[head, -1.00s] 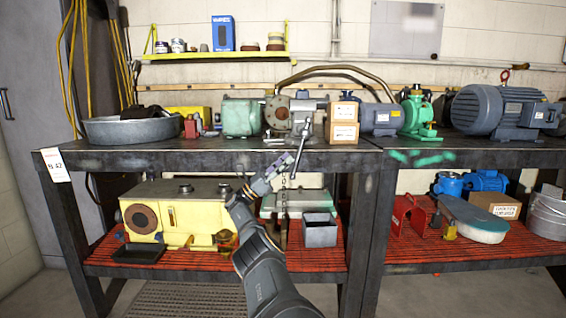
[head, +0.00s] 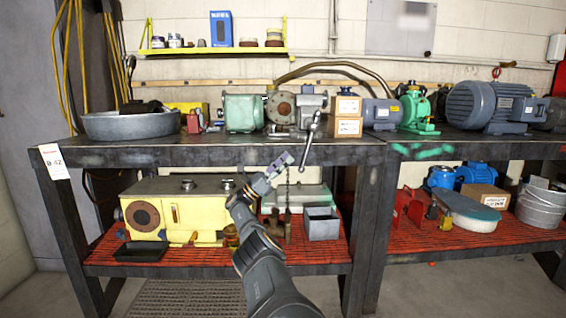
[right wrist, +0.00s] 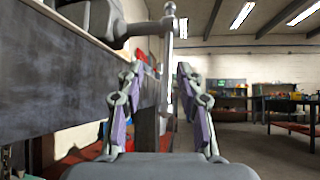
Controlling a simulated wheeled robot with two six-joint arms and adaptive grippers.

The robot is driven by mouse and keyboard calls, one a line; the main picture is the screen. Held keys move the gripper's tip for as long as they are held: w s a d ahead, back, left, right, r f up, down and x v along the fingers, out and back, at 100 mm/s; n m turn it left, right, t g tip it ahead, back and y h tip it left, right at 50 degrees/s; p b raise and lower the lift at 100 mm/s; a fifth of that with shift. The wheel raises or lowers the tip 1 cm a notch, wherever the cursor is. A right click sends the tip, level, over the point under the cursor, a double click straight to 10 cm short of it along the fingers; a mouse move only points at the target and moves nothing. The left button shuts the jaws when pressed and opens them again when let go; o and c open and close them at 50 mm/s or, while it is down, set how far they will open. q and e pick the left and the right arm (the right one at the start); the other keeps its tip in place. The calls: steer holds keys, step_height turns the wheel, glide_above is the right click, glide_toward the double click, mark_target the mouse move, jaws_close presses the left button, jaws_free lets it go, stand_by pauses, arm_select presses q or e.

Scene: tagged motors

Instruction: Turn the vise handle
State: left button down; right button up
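The grey vise (head: 310,104) stands at the front edge of the bench top. Its handle (head: 311,138) is a thin metal bar hanging down in front of the edge, tilted slightly. My right gripper (head: 284,163) is below the edge, just left of the handle's lower end. In the right wrist view the handle (right wrist: 168,60) hangs upright between the two spread fingers of the right gripper (right wrist: 158,80). They look open, with gaps at both sides; I cannot tell how deep the bar sits between them. My left gripper is not in view.
The bench edge (head: 210,153) runs close above my right gripper. A chain hangs behind the gripper. The lower shelf holds a yellow machine (head: 190,208) and a grey bin (head: 321,223).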

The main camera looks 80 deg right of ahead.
steer(key=shift+s, duration=0.1)
step_height(320, 180, up, 10)
stand_by(0.8)
steer(key=shift+c, duration=0.3)
